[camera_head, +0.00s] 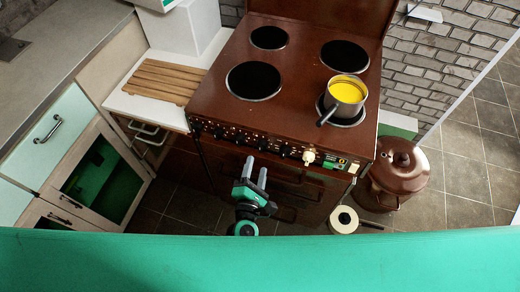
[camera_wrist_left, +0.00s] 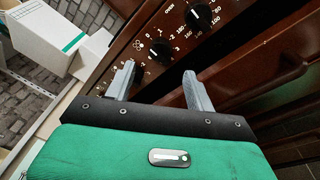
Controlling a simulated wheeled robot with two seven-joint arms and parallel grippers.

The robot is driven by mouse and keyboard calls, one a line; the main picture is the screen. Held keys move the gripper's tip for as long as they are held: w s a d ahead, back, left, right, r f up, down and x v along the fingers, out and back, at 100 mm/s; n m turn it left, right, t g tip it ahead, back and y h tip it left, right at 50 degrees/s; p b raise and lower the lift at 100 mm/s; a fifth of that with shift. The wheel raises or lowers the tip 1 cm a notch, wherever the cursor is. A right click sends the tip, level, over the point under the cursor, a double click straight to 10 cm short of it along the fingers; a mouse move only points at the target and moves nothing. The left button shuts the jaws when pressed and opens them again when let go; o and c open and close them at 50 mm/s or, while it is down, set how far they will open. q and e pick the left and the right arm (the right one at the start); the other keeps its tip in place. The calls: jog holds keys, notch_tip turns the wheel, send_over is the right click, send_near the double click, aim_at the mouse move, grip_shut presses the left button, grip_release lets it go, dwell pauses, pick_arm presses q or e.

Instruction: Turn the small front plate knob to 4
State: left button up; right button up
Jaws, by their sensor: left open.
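The brown stove (camera_head: 222,85) has a front panel with a row of black knobs and one cream knob (camera_head: 309,157) near its right end. I cannot tell for sure which knob serves the small front plate. My left gripper (camera_head: 255,174) is open in front of the panel, below the middle knobs, with nothing between its fingers. In the left wrist view a black knob (camera_wrist_left: 160,51) with a white mark and printed numbers lies just beyond the gap between the fingertips (camera_wrist_left: 158,72). Another black knob (camera_wrist_left: 199,18) is to its upper right. My right gripper is not in view.
A pot of yellow liquid (camera_head: 347,92) stands on the front right plate. A wooden slatted board (camera_head: 165,82) lies on the left counter. Oven handles are below the panel.

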aim_at(260, 151)
pick_arm(q)
jog(key=w, duration=0.3)
jog(key=w+d+p, duration=0.1)
jog(key=w, duration=0.2)
jog(key=shift+w+d, duration=0.15)
jog(key=shift+w, duration=0.1)
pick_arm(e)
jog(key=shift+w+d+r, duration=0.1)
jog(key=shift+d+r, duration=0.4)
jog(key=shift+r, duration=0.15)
pick_arm(q)
jog(key=shift+c, duration=0.4)
jog(key=c, duration=0.9)
jog(key=shift+o, duration=0.2)
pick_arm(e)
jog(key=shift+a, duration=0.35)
pick_arm(q)
jog(key=shift+f, duration=0.1)
